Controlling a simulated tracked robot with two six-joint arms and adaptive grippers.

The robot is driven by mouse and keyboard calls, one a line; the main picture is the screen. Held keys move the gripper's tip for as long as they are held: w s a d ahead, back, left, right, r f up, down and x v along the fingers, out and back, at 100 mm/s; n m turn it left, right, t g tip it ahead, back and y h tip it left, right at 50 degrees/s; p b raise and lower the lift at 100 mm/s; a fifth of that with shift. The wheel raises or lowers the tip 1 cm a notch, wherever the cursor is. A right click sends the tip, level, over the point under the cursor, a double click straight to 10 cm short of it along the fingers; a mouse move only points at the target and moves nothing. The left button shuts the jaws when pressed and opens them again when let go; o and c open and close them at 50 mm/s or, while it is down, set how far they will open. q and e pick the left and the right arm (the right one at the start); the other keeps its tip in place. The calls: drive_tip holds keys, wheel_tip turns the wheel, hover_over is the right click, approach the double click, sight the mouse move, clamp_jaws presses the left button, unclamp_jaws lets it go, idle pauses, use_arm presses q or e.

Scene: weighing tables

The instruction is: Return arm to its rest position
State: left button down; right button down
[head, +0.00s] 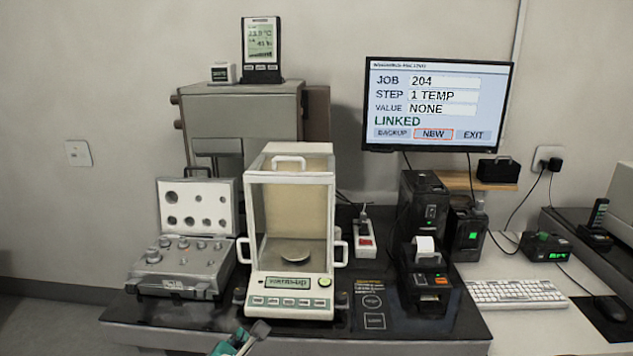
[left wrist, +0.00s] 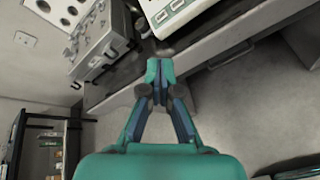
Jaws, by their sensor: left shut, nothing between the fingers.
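My left gripper (head: 240,342) is at the bottom of the head view, in front of the table's front edge and below the balance. In the left wrist view my left gripper (left wrist: 160,72) is shut, with its green fingertips together and nothing between them. It points toward the table edge, apart from the weight case and the balance. My right gripper is not in view.
The dark table (head: 450,335) holds an open weight case (head: 180,290), a glass-walled balance (head: 290,285) and a small printer (head: 425,280). A keyboard (head: 515,294) lies at right. A dark shelf (left wrist: 40,145) shows in the left wrist view.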

use_arm(q)
drive_tip(key=s+a+f+m+g+p, duration=0.1)
drive_tip(key=s+a+f+m+g, duration=0.3)
drive_tip(key=f, duration=0.7)
drive_tip(key=s+d+f+m+g+p, duration=0.1)
drive_tip(key=s+f+g+p, duration=0.3)
drive_tip(key=f, duration=0.7)
drive_tip(key=s+d+f+m+g+h+b, duration=0.1)
drive_tip(key=s+d+f+m+g+h, duration=0.1)
drive_tip(key=s+m, duration=0.6)
drive_tip(key=s+d+f+m+g+h, duration=0.2)
drive_tip(key=s+d+f+m, duration=0.2)
drive_tip(key=s+m, duration=0.5)
drive_tip(key=f+m, duration=0.1)
drive_tip(key=m, duration=0.3)
drive_tip(key=shift+g+b, duration=0.3)
drive_tip(key=shift+b, duration=0.1)
